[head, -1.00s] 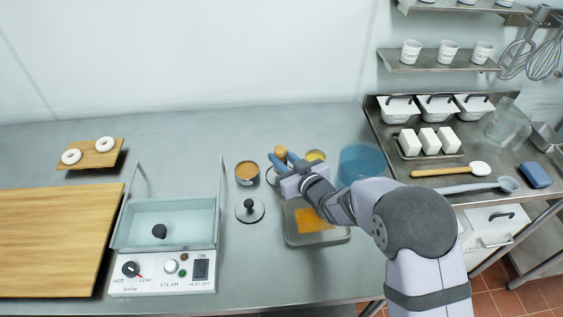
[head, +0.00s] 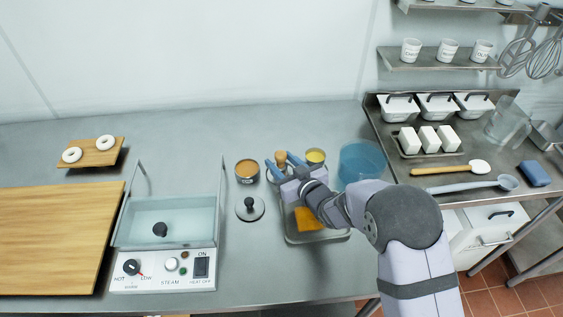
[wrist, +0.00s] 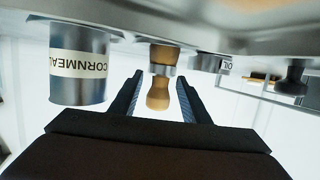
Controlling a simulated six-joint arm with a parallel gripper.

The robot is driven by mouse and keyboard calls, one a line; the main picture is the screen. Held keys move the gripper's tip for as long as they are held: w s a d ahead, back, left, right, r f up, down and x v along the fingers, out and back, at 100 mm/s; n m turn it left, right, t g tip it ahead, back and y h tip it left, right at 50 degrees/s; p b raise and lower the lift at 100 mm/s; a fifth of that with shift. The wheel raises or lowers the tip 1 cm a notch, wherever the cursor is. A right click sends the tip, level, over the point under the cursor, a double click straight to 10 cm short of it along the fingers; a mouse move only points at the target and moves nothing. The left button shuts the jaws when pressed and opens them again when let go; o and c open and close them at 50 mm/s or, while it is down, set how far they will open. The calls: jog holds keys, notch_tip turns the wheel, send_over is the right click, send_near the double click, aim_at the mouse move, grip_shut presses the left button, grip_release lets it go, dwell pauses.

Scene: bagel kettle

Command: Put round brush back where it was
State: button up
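The round brush (head: 281,156) shows as a light wooden knob just beyond my gripper (head: 279,163) in the head view. In the wrist view, which is upside down, the brush (wrist: 158,92) has a wooden knob, a metal band and more wood, and appears upright. My gripper (wrist: 159,78) is open, with one finger on each side of the brush and visible gaps between. The brush's lower end and what it rests on or in are hidden or unclear.
The cornmeal tin (head: 315,156) stands right of the brush and the oil tin (head: 247,171) left. A black-knobbed lid (head: 250,209) lies in front. A metal tray (head: 290,237) with an orange sheet is under my arm. A blue clear container (head: 362,160) stands farther right.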

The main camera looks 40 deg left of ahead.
jog(key=shift+d+r, duration=0.1)
jog(key=shift+r, duration=0.1)
jog(key=b+v, duration=0.2)
jog(key=v, duration=1)
jog(key=shift+b, duration=0.3)
